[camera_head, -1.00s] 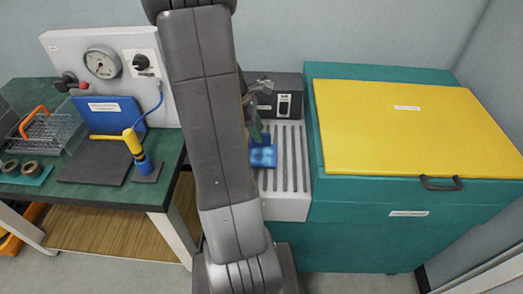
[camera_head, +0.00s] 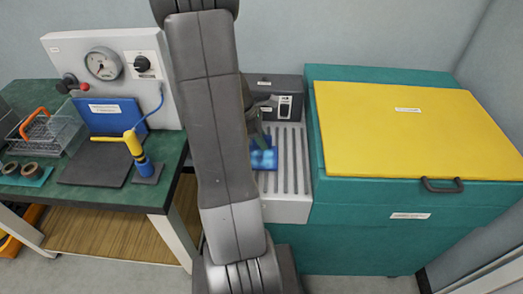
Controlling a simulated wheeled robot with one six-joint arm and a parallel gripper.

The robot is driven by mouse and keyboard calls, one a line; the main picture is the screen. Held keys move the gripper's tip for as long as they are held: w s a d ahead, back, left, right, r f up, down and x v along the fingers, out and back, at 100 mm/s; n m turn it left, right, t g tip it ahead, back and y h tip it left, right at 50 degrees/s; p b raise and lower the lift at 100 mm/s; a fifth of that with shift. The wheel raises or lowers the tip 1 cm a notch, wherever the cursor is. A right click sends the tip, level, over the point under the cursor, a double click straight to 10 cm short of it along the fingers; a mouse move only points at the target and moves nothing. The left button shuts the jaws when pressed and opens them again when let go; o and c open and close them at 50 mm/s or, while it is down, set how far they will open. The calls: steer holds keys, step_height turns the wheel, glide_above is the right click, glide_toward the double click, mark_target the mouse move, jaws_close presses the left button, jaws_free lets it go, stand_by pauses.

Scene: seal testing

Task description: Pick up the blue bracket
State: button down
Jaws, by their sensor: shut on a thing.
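The blue bracket (camera_head: 264,159) is at the ribbed light-grey surface (camera_head: 296,180), near its left side. Its left part is hidden behind my arm. My gripper (camera_head: 261,141) points down at the bracket's back edge and is shut on it. The fingertips are small and partly hidden by my arm. I cannot tell whether the bracket is lifted clear of the ribs.
A dark box (camera_head: 276,97) stands behind the ribbed surface. A teal cabinet with a yellow lid (camera_head: 415,125) stands close on the right. On the left, a green bench (camera_head: 175,155) carries a gauge panel (camera_head: 112,60), a yellow-and-blue tool (camera_head: 135,145) and a wire basket (camera_head: 58,132).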

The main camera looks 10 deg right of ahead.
step_height(320, 180, up, 10)
steer(key=shift+r+p, duration=0.1)
steer(key=shift+p, duration=0.45)
